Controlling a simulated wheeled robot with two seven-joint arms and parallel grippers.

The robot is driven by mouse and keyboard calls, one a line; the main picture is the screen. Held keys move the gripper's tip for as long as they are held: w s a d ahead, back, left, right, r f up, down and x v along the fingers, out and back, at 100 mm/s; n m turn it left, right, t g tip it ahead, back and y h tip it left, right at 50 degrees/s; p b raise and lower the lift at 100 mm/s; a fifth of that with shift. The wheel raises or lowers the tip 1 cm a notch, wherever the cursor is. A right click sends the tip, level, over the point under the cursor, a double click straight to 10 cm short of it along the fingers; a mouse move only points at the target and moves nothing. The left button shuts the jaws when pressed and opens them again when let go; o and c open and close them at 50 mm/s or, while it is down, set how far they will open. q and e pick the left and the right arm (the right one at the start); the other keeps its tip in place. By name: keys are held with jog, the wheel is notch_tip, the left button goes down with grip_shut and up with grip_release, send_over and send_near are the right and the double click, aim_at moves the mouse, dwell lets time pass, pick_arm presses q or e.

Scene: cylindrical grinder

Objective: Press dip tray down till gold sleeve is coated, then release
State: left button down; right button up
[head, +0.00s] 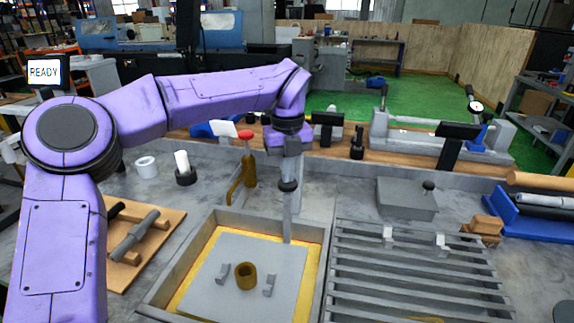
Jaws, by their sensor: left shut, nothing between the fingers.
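The gold sleeve (246,276) stands upright on a flat grey plate, the dip tray (275,262), between two small grey clips. The plate sits inside a grey-walled box, with yellow liquid (208,250) showing around its edges. A grey post with a black ball knob (288,185) rises from the far edge of the plate. My left gripper (290,172) is shut and empty, pointing down just above the knob. I cannot tell whether it touches the knob. My right gripper is out of view.
A brass tap with a red knob (246,134) stands left of the post. A slatted grey rack (400,265) lies right of the box. A board with grey rods (145,235) lies at the left. A screen (43,72) reads READY.

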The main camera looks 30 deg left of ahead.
pick_arm(q)
notch_tip(320, 180, down, 8)
jog(key=b, duration=0.6)
dwell(1.0)
jog(key=shift+r, duration=0.1)
dwell(1.6)
notch_tip(320, 180, up, 20)
jog(key=p, duration=1.7)
dwell(1.0)
dwell(0.5)
